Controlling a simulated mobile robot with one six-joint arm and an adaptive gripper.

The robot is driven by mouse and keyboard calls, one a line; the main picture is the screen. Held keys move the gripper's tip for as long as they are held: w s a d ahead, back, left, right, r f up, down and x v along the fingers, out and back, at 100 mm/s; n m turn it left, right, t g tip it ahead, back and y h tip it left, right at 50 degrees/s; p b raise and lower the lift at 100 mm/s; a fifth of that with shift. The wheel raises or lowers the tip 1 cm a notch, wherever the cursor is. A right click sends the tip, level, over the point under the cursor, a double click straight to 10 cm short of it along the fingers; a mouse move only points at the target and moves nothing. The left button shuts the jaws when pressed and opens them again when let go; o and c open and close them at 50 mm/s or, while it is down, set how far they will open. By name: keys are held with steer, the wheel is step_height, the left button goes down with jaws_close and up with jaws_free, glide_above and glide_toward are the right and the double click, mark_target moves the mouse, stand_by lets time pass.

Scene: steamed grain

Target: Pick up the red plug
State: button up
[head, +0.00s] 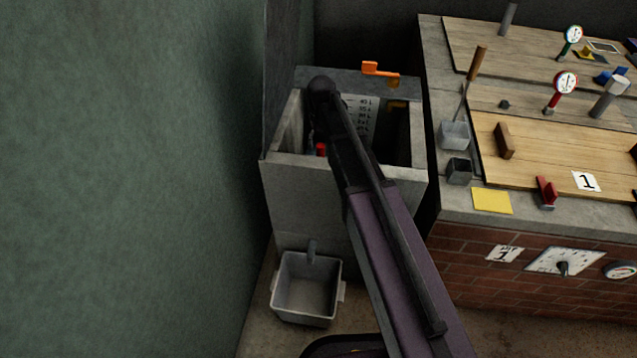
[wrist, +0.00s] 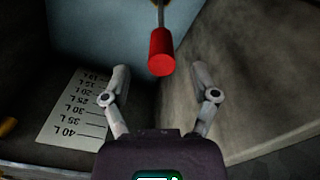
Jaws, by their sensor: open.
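The red plug (wrist: 161,52) hangs or stands on a thin metal rod in the wrist view, just ahead of my gripper (wrist: 160,80) and between the lines of its fingers. My gripper is open, with one finger on each side and nothing held. In the head view only a bit of the red plug (head: 321,149) shows inside the grey concrete tank (head: 310,205). My arm hides the rest of it and my gripper there.
A white litre scale (wrist: 72,110) is on the tank's inner wall. The tank walls stand close around my gripper. An orange handle (head: 380,70) is at the tank's back edge. A grey bin (head: 306,290) stands on the floor below. A brick-fronted counter (head: 500,270) with wooden lids is at right.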

steer(key=shift+f+b, duration=2.25)
steer(key=shift+f, duration=0.2)
jaws_close()
